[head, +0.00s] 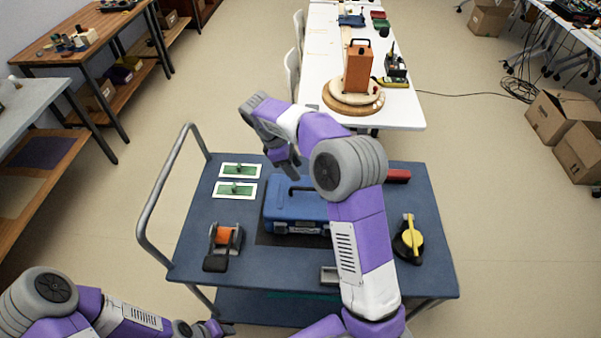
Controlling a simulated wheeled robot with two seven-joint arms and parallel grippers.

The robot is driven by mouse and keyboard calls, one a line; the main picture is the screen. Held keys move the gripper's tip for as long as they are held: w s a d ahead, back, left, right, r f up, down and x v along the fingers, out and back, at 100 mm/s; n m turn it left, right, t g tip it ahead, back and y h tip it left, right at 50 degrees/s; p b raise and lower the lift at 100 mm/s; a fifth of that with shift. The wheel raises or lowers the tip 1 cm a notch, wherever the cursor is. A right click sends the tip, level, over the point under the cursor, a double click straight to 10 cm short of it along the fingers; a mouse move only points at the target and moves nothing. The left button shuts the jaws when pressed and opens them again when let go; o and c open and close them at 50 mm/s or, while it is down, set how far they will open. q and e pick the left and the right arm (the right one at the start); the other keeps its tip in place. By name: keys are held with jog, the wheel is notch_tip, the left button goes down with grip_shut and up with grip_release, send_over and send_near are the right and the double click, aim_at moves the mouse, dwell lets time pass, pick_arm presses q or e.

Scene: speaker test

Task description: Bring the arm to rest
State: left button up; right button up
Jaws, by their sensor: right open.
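My right arm reaches up and over the blue cart (290,262), bent at a large grey elbow. Its gripper (287,162) points down above the far part of the cart, behind the blue toolbox (292,212). Its jaws are open, and I see nothing held between them. My left arm lies low at the bottom left. Its gripper (220,328) is small and dark beside the cart's near left corner, and its jaws are too unclear to read.
On the cart are two white-edged green boards (235,189), an orange spool holder (223,248), a black-and-yellow device (408,240) and a red item (398,176). A white table (400,112) holds an orange case (358,68). Cardboard boxes (560,115) stand at right. Floor at left is clear.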

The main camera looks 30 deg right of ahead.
jog(key=shift+w+a+r, duration=0.1)
jog(key=shift+a+r, duration=0.1)
jog(key=shift+r, duration=0.35)
